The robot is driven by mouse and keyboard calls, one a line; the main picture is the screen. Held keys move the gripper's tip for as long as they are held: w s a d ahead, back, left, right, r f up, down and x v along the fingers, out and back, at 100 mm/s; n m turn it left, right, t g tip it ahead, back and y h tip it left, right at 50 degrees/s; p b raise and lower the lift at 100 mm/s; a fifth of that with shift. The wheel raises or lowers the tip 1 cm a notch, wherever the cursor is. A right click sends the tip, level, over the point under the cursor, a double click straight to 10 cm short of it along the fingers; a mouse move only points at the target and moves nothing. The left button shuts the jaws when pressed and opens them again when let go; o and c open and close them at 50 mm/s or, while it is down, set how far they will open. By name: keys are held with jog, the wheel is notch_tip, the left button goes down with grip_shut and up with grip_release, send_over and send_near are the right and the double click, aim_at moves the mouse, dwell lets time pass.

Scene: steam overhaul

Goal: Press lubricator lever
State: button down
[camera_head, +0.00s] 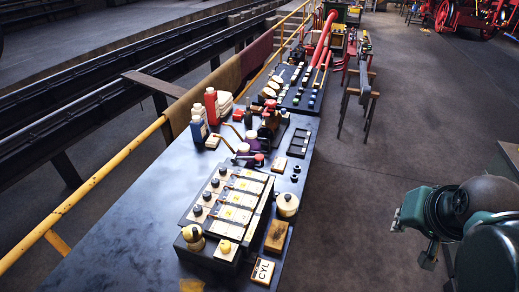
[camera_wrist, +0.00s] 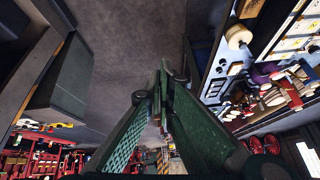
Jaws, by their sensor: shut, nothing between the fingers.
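A box-shaped unit (camera_head: 228,210) stands on the dark bench (camera_head: 130,215) in the head view. It has a row of dark round caps along its left side and pale plates with yellow marks. It may be the lubricator; I cannot tell which part is its lever. In the head view my arm is at the right, over the floor and apart from the bench.
A yellow rail (camera_head: 85,190) runs along the bench's left side. The floor (camera_head: 345,220) between bench and arm is clear.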

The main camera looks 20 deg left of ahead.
jog(key=w+a+r+m+g+p, duration=0.2)
jog(key=w+a+r+m, duration=0.3)
jog(key=w+a, duration=0.4)
jog(key=m+g+p, duration=0.4)
jog(key=m+p, duration=0.3)
jog(key=m, duration=0.4)
send_over(260, 155)
notch_tip(260, 155, down, 5)
jog(key=shift+a, duration=0.1)
jog(key=shift+f, duration=0.15)
notch_tip(260, 155, down, 14)
jog(key=shift+r, duration=0.1)
dwell(0.8)
dwell(0.3)
